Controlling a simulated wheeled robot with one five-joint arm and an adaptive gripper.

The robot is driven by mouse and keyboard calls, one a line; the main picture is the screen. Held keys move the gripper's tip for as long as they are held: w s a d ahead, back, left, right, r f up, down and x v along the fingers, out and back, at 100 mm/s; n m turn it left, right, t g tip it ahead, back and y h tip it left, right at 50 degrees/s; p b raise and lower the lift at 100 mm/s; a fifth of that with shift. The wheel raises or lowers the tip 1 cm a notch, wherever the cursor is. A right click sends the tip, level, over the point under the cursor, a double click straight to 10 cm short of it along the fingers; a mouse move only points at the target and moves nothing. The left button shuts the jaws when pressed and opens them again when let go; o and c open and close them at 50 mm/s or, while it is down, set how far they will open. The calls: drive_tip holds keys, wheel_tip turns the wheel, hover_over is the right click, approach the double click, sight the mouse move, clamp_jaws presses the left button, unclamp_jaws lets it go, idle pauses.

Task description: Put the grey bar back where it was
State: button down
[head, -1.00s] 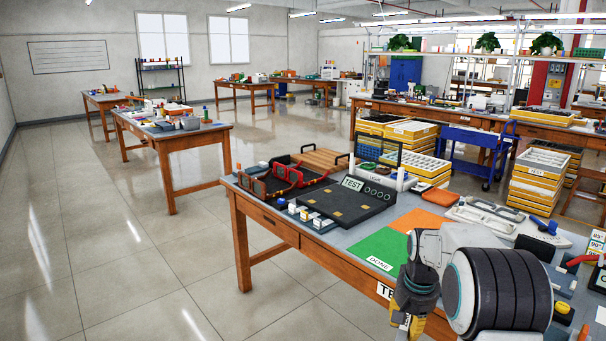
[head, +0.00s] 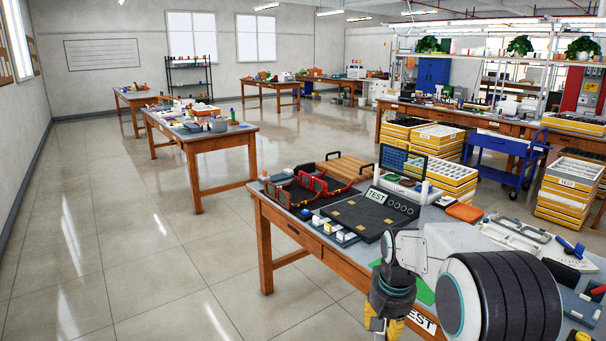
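My gripper (head: 384,324) hangs below my arm at the front edge of the near workbench (head: 262,208), cut off by the bottom of the picture. It shows yellow and pale parts at its tip; I cannot tell whether it holds anything. I cannot pick out the grey bar with certainty. On the bench, red eyeglass frames (head: 322,186) stand at the left in a dark tray. A black test board (head: 362,219) with a TEST label lies beside them. My arm hides much of the green mat (head: 426,294).
A small screen (head: 394,159) stands behind the test board, with an orange block (head: 464,212) to its right. A second wooden bench (head: 198,146) stands at the left. Yellow drawer stacks (head: 572,190) and a blue cart (head: 508,150) are behind. The floor at the left is clear.

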drive_tip(key=s+r+p, duration=0.4)
drive_tip(key=r+p, duration=0.2)
drive_tip(key=r, duration=0.3)
drive_tip(key=shift+s+r+p, duration=0.15)
drive_tip(key=shift+r+p, duration=0.1)
drive_tip(key=shift+p, duration=0.1)
